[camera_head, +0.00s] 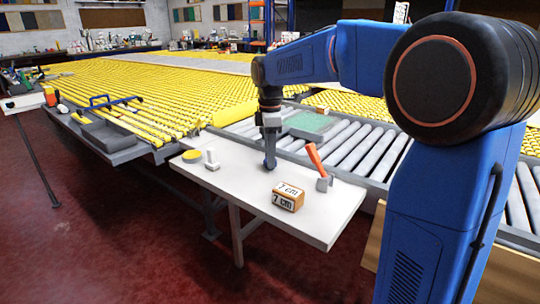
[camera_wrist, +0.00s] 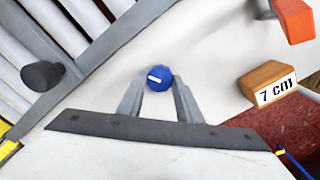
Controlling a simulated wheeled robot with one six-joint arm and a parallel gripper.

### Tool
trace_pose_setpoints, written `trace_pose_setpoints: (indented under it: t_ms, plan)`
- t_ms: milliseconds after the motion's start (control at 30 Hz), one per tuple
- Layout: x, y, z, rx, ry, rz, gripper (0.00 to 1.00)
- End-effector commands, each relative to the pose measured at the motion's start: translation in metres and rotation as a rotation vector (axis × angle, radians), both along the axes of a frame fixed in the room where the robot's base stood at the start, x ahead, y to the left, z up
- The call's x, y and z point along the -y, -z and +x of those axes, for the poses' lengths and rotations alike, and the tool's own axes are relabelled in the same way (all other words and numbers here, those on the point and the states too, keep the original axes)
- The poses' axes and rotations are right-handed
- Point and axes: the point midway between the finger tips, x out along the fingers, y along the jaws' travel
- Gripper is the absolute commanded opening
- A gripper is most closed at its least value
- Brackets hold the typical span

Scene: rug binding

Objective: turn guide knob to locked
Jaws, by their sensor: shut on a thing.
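The guide knob (camera_wrist: 160,77) is a round blue knob with a white pointer mark, seen from above in the wrist view. The white mark points to the left and slightly up in that view. My gripper (camera_wrist: 158,88) has its two grey fingers on either side of the knob and is shut on it. In the head view my gripper (camera_head: 269,163) reaches down to the white table (camera_head: 225,185), and the knob is hidden or too small to make out there. No locked label is readable in either view.
A wooden block marked 7 cm (camera_head: 288,197) stands front right of my gripper. An orange lever (camera_head: 315,158) on a grey mount is to the right. A white upright piece (camera_head: 211,160) and a yellow disc (camera_head: 191,156) lie left. Rollers (camera_head: 345,145) run behind the table.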

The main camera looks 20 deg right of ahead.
Motion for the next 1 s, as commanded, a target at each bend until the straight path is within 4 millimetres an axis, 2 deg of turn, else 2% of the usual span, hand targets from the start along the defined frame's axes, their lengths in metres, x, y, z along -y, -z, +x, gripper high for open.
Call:
trace_pose_setpoints:
  t_ms: [367, 400, 433, 467, 800, 1000]
  plan:
    - [0.0, -0.001, 0.001, 0.003, -0.003, 0.0, 0.09]
    - [0.0, -0.001, 0.001, 0.003, -0.003, 0.0, 0.41]
    - [0.0, -0.001, 0.001, 0.003, -0.003, 0.0, 0.48]
    - [0.0, -0.001, 0.001, 0.003, -0.003, 0.0, 0.5]
    - [0.0, -0.003, 0.0, 0.002, -0.002, 0.0, 0.5]
    - [0.0, -0.026, 0.001, 0.004, -0.002, -0.001, 0.5]
